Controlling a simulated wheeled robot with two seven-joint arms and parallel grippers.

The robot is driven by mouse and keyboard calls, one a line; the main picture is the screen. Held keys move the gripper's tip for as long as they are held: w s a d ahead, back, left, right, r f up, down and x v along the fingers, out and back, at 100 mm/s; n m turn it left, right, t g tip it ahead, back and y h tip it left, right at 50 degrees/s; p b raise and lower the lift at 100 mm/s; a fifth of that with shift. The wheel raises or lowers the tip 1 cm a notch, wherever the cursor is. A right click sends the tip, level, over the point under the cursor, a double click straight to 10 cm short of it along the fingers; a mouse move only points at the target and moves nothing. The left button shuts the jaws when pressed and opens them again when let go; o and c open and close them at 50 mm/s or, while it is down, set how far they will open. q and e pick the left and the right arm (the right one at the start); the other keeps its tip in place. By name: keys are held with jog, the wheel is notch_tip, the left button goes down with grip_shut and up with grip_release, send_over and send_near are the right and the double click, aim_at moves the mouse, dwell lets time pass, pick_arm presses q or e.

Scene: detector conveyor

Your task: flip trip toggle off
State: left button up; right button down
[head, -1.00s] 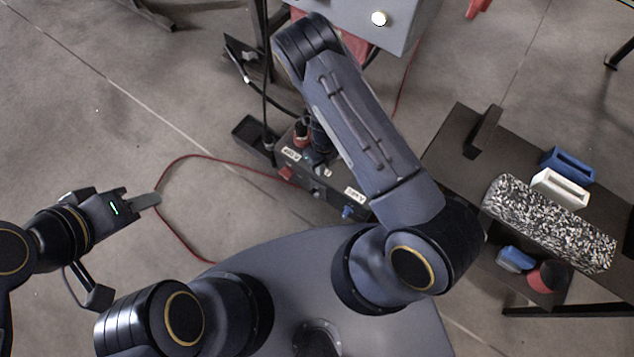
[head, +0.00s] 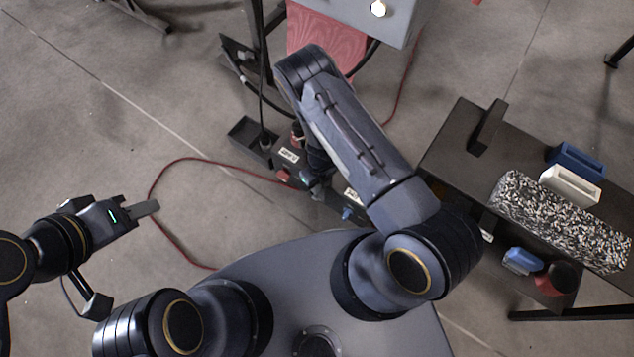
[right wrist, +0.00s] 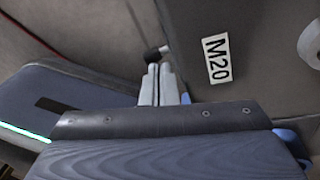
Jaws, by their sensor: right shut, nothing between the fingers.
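A dark control box (head: 322,203) stands on the floor, partly hidden under my right forearm in the head view. It has white labels, a red button (head: 283,175) and a blue knob (head: 347,213). In the right wrist view a box face with an M20 label (right wrist: 216,58) fills the upper right. A small toggle with a black rounded end (right wrist: 152,54) sticks out at its left edge. My right gripper (right wrist: 160,72) is shut and empty, its fingertips just below the toggle; contact is unclear. My left gripper (head: 150,208) is far left, away from the box; its finger gap is unclear.
A dark table (head: 452,140) at right holds a speckled block (head: 560,222), a white holder (head: 570,186) and a blue holder (head: 577,160). A grey machine (head: 350,12) stands at the top. A red cable (head: 158,180) loops across the floor, left of the box.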

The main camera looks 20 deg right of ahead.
dwell(0.4)
pick_arm(q)
jog(key=shift+s+f, duration=0.2)
jog(key=shift+s, duration=0.2)
pick_arm(e)
jog(key=shift+s+a, duration=0.1)
jog(key=shift+a, duration=0.05)
pick_arm(q)
jog(key=shift+s+a+f+b, duration=0.1)
jog(key=shift+s+f+b, duration=0.1)
jog(key=shift+s+b, duration=0.2)
pick_arm(e)
jog(key=shift+s+a+f, duration=0.1)
jog(key=shift+a, duration=0.05)
